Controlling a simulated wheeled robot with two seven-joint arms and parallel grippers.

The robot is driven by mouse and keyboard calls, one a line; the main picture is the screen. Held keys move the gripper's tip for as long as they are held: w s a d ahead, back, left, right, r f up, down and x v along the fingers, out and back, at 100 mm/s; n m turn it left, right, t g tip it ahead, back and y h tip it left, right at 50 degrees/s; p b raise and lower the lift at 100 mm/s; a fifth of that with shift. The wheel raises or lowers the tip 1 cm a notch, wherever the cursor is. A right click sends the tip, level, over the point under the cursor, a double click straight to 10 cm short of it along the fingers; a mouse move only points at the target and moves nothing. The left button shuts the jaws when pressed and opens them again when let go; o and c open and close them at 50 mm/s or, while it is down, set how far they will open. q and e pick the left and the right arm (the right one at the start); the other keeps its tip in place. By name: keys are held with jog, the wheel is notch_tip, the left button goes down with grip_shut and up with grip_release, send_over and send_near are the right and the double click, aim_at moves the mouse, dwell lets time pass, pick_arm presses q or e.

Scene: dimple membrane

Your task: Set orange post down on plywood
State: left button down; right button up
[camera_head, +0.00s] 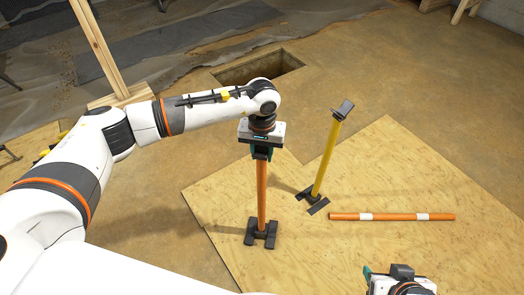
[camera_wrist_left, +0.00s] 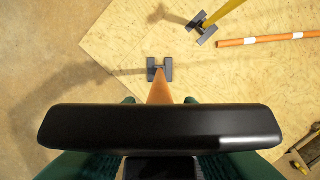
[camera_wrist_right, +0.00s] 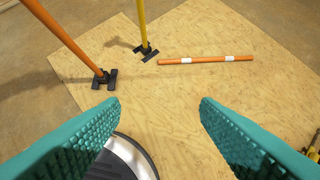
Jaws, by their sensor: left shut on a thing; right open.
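An orange post (camera_head: 262,195) with a dark H-shaped foot (camera_head: 261,234) stands upright in my left gripper (camera_head: 261,154), which is shut around its upper end. The foot is over the left part of the plywood (camera_head: 420,180); I cannot tell for certain whether it touches. The post (camera_wrist_right: 65,42) also leans across the top left of the right wrist view. My right gripper (camera_wrist_right: 160,103) is open and empty above the plywood, at the head view's lower right.
A yellow post (camera_head: 326,160) on a dark foot stands on the plywood, right of the orange post. An orange and white striped bar (camera_head: 393,217) lies beyond it on the right. A rectangular pit (camera_head: 262,68) opens in the floor behind.

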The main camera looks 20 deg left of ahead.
pick_arm(q)
jog(key=shift+f+b, duration=0.45)
jog(key=shift+b, duration=0.05)
jog(key=shift+f, duration=0.15)
pick_arm(e)
jog(key=w+a+r+t, duration=0.2)
jog(key=w+r+t, duration=0.1)
jog(key=w, duration=0.2)
jog(key=shift+w+t+y, duration=0.15)
jog(key=shift+t+y, duration=0.15)
jog(key=shift+y, duration=0.1)
pick_arm(q)
jog(key=shift+f+b, duration=0.35)
jog(key=shift+b, duration=0.15)
pick_arm(e)
jog(key=shift+w+a+r+t+y, duration=0.2)
jog(key=shift+w+r+t, duration=0.3)
jog(key=shift+r, duration=0.05)
jog(key=shift+w+a+r+t+y, duration=0.2)
jog(key=shift+w+r+t, duration=0.25)
jog(key=shift+r+t, duration=0.05)
dwell(0.7)
